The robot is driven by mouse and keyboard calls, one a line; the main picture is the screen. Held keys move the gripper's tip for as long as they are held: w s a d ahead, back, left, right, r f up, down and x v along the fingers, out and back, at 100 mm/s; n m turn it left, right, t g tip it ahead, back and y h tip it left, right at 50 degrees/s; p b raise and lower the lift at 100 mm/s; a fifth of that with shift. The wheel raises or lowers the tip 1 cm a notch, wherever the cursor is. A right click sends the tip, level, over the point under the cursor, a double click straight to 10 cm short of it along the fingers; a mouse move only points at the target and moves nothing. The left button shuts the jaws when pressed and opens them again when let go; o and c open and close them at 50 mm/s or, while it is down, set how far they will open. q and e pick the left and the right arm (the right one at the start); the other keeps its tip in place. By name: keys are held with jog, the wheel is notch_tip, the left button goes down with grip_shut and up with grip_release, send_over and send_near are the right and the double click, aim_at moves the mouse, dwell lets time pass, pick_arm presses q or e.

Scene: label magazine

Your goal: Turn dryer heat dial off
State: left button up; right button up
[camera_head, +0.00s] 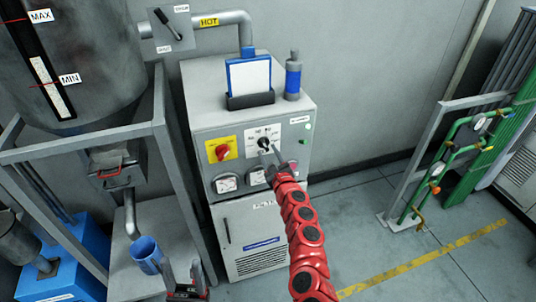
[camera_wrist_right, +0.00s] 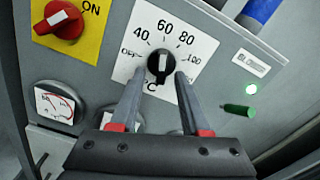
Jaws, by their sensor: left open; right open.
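The heat dial is a black knob (camera_wrist_right: 160,66) on a white plate (camera_wrist_right: 190,38) marked OFF, 40, 60, 80, 100 and °C. Its white pointer mark points up, roughly toward 60. In the head view, the dial (camera_head: 264,143) sits on the front of the grey dryer cabinet (camera_head: 207,122). My right gripper (camera_wrist_right: 159,76) is open, its two fingers on either side of the knob; I cannot tell whether they touch it. It also shows in the head view (camera_head: 269,156). My left gripper (camera_head: 185,277) is open at the bottom, beside a blue cup (camera_head: 146,253).
A red switch (camera_wrist_right: 62,20) on a yellow plate is left of the dial. A lit green lamp (camera_wrist_right: 252,89) is to the right, and gauges (camera_wrist_right: 56,103) are below. A metal frame (camera_head: 161,130) stands left; green pipes (camera_head: 437,165) stand right. The floor between is clear.

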jog(key=shift+w+a, duration=0.1)
jog(key=shift+w, duration=0.55)
jog(key=shift+c, duration=0.2)
grip_shut()
